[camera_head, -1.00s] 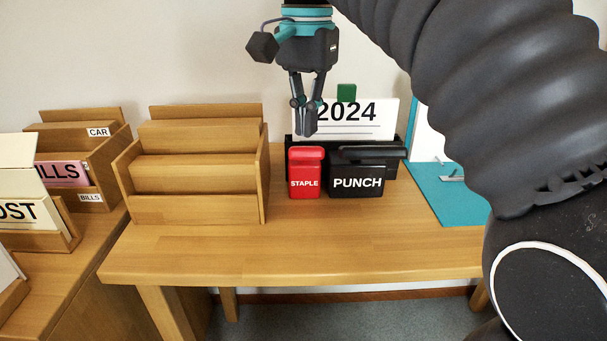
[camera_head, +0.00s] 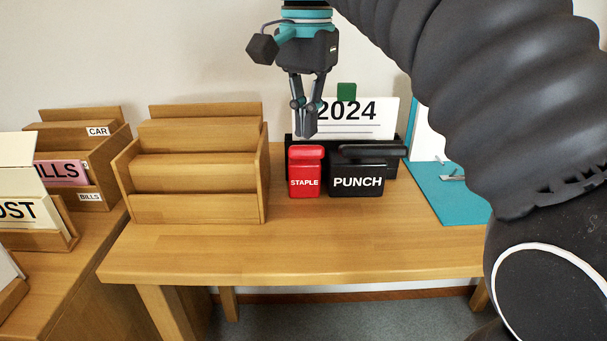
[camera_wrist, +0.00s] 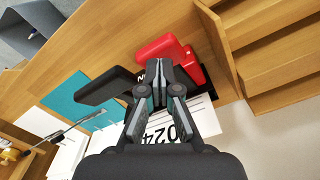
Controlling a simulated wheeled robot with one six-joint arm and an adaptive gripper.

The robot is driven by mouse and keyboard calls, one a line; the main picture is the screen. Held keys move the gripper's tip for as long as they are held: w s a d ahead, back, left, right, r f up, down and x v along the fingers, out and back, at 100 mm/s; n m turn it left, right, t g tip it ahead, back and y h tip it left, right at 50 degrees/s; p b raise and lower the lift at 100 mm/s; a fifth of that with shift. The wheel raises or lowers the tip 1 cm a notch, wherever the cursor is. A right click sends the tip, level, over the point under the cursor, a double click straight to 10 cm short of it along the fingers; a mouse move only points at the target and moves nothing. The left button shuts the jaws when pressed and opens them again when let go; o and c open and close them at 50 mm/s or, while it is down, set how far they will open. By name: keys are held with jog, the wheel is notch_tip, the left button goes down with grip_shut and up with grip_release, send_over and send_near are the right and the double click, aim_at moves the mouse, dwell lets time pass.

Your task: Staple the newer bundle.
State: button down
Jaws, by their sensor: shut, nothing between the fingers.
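A white sheet or bundle marked 2024 (camera_head: 358,112), with a green tab (camera_head: 346,92), stands upright in a black holder (camera_head: 404,163) at the back of the table. The red stapler marked STAPLE (camera_head: 305,172) stands in front of it, left of the black punch (camera_head: 357,174). My gripper (camera_head: 304,134) is shut and empty, pointing down just above the stapler. In the wrist view my gripper (camera_wrist: 159,88) is beside the red stapler (camera_wrist: 165,48); whether it touches cannot be told. The 2024 sheet (camera_wrist: 190,122) is partly hidden behind the fingers.
An empty-looking wooden stepped rack (camera_head: 195,209) stands left of the stapler. A teal folder (camera_head: 462,205) with a metal clip and white paper lies at the right. Further left are wooden trays labelled CAR (camera_head: 98,132) and BILLS (camera_head: 90,197). The table's front (camera_head: 300,250) is clear.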

aim_at(306, 158)
jog(key=shift+f+b, duration=1.2)
jog(key=shift+f, duration=0.9)
jog(key=shift+s, duration=0.1)
jog(key=shift+s+f+b, duration=0.45)
jog(key=shift+f+b, duration=0.2)
jog(key=shift+f, duration=0.25)
notch_tip(306, 158, up, 6)
jog(key=p, duration=0.6)
jog(key=shift+r, duration=0.2)
jog(key=shift+r+p, duration=0.6)
jog(key=shift+r, duration=0.7)
